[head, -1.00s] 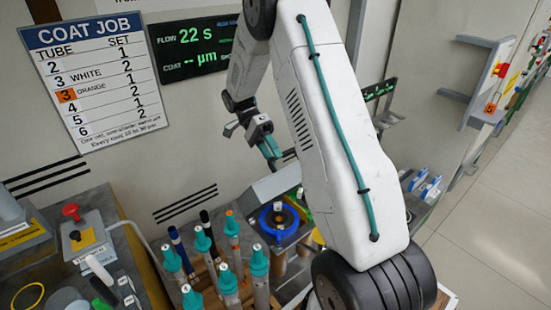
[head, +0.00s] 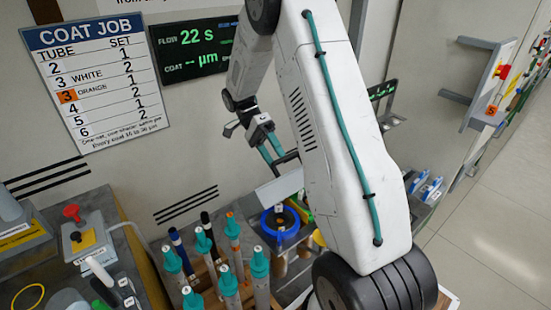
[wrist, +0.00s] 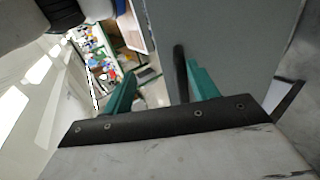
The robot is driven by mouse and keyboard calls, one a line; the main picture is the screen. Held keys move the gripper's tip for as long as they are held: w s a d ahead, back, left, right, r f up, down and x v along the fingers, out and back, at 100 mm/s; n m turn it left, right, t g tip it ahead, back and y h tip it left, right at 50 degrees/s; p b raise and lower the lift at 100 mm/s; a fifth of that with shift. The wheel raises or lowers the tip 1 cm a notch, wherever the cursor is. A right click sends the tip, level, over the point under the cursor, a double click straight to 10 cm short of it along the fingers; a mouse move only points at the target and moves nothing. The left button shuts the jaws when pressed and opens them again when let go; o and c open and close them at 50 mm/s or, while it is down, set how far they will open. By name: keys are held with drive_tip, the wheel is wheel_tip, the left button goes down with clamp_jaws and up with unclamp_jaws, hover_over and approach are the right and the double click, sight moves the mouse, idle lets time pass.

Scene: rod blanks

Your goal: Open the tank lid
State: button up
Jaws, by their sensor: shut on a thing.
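The tank lid (head: 279,188) is a pale grey plate standing steeply tilted up behind a blue ring (head: 266,222) in the head view. The lid fills much of the wrist view as a grey panel (wrist: 235,45). A dark bar handle (head: 288,157) stands out from it. My gripper (head: 272,148), with teal fingers, is shut on this handle. In the wrist view the handle (wrist: 180,72) lies between the fingers of my gripper (wrist: 160,78), close to the right one. My arm hides the right part of the tank in the head view.
Several teal-capped tubes (head: 228,280) stand upright in a rack in front of the tank. A control box with a red knob (head: 76,215) is at the left. The wall panel and display (head: 200,45) are behind my arm. Open floor (head: 480,250) lies to the right.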

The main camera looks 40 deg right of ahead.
drive_tip(key=shift+o, duration=0.8)
drive_tip(key=shift+w+r, duration=0.5)
drive_tip(key=shift+r, duration=0.1)
drive_tip(key=shift+w+r, duration=0.2)
drive_tip(key=shift+w, duration=0.05)
drive_tip(key=shift+c, duration=1.2)
drive_tip(key=shift+v, duration=2.35)
